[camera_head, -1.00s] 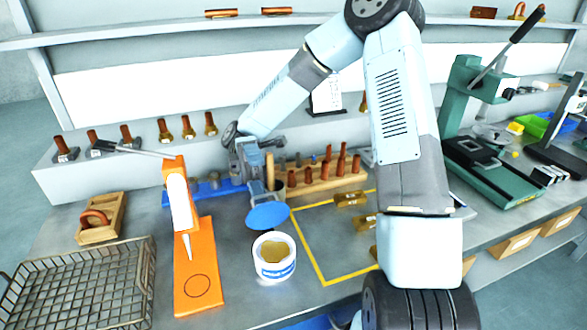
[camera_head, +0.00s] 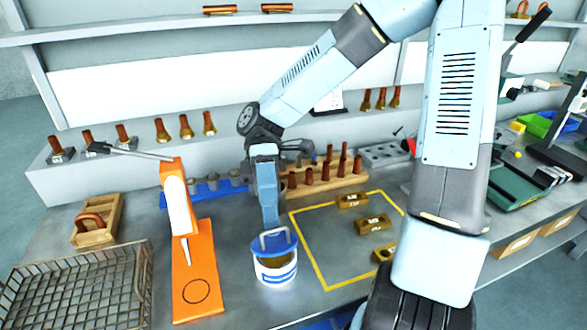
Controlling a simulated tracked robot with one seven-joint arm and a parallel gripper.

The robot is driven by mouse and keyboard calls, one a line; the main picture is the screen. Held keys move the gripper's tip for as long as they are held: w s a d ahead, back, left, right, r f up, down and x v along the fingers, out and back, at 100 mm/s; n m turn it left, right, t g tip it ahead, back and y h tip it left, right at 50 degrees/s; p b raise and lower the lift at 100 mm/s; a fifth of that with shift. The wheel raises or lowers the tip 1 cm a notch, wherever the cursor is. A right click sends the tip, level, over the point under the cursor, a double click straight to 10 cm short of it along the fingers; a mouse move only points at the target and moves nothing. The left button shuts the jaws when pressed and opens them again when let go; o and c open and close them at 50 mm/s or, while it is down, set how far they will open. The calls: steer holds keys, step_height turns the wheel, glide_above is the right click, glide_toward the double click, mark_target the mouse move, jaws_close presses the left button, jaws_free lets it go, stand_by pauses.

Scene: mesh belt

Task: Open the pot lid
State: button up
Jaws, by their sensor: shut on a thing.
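The pot (camera_head: 276,276) is a white tub with a blue label, upright on the bench. Part of its yellowish inside shows, so it is not fully covered. The round blue lid (camera_head: 285,246) has a raised handle and overlaps the back of the pot's rim in the picture. I cannot tell whether it touches the rim or hangs just above it. My gripper (camera_head: 268,232) points down over the lid and is shut on its handle. The fingertips are small and partly merge with the lid's blue.
An orange press (camera_head: 198,270) stands close left of the pot. A wire basket (camera_head: 80,285) lies at the front left. A yellow-outlined area (camera_head: 315,262) with brass blocks is to the right. A wooden rack (camera_head: 325,183) of copper pegs stands behind.

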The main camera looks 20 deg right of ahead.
mark_target(274, 249)
steer(key=s+d+r+n+g+h, duration=0.2)
steer(key=s+d+r+g+h, duration=0.1)
steer(key=r, duration=0.5)
steer(key=shift+s+d+r+g, duration=0.2)
steer(key=shift+s+r+g, duration=0.2)
steer(key=shift+g, duration=0.3)
steer(key=a+f+t+y, duration=0.1)
steer(key=f, duration=0.2)
steer(key=a+f+m+t+y, duration=0.1)
steer(key=f+t, duration=0.1)
steer(key=a+f+m+t+y, duration=0.1)
steer(key=f+t, duration=0.1)
steer(key=f, duration=0.1)
steer(key=shift+w+a+f, duration=0.3)
steer(key=shift+w, duration=0.05)
steer(key=w+r, duration=0.4)
steer(key=r, duration=0.3)
steer(key=shift+w+a+y, duration=0.3)
steer(key=shift+w, duration=0.05)
steer(key=shift+s+d+r+t, duration=0.1)
steer(key=shift+s+r+t, duration=0.2)
steer(key=shift+s+r, duration=0.45)
steer(key=c, duration=0.8)
steer(key=w+r, duration=0.5)
